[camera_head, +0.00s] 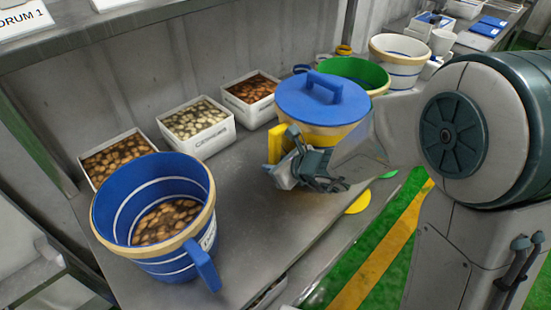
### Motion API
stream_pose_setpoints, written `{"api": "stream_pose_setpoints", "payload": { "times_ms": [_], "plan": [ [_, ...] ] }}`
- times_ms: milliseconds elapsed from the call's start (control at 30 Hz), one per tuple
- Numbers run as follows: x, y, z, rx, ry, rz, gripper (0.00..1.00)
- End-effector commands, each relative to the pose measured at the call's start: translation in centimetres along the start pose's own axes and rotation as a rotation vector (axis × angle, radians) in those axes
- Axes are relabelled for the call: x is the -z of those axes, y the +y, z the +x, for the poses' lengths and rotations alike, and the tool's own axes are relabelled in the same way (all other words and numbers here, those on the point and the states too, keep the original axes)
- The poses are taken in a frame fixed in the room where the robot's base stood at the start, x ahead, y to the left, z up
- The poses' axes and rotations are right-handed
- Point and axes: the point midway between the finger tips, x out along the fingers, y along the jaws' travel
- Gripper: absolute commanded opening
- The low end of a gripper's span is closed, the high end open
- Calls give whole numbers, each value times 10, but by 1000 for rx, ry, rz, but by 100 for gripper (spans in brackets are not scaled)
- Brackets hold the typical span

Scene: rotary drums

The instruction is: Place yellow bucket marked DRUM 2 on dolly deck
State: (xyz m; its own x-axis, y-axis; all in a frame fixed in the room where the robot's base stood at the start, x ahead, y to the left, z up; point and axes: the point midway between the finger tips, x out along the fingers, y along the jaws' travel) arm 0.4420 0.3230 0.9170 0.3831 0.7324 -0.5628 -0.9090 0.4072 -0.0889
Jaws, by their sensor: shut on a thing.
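A yellow bucket (328,137) with a blue lid (322,98) and a blue lid handle is upright at the right part of the grey bench. My gripper (286,160) is at its near left side, shut on the bucket's yellow side handle (274,143). My gripper and wrist cover the bucket's lower front, so I cannot tell whether its base touches the bench. No DRUM 2 marking is readable. I cannot make out a dolly deck.
A blue bucket (146,180) holding brown pieces stands at the front left. Three white bins (203,138) of pieces line the wall. A green bucket (362,72) and a white bucket (397,60) stand behind. The bench middle (245,190) is clear.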

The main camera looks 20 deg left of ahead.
Motion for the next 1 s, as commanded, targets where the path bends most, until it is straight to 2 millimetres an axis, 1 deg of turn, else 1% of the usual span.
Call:
{"api": "stream_pose_setpoints", "payload": {
  "times_ms": [100, 200, 467, 500, 567, 867, 1000],
  "plan": [
    [12, 2, 10, -2, -3, -6, 0],
    [18, 2, 14, -1, -5, -7, 0],
    [20, 2, 15, 1, -5, -5, 0],
    [24, 3, 16, 0, 4, 3, 28],
    [24, 3, 16, 0, 3, 3, 44],
    [24, 3, 15, 0, 2, 1, 44],
    [22, 2, 6, 1, 0, 0, 44]
  ]
}}
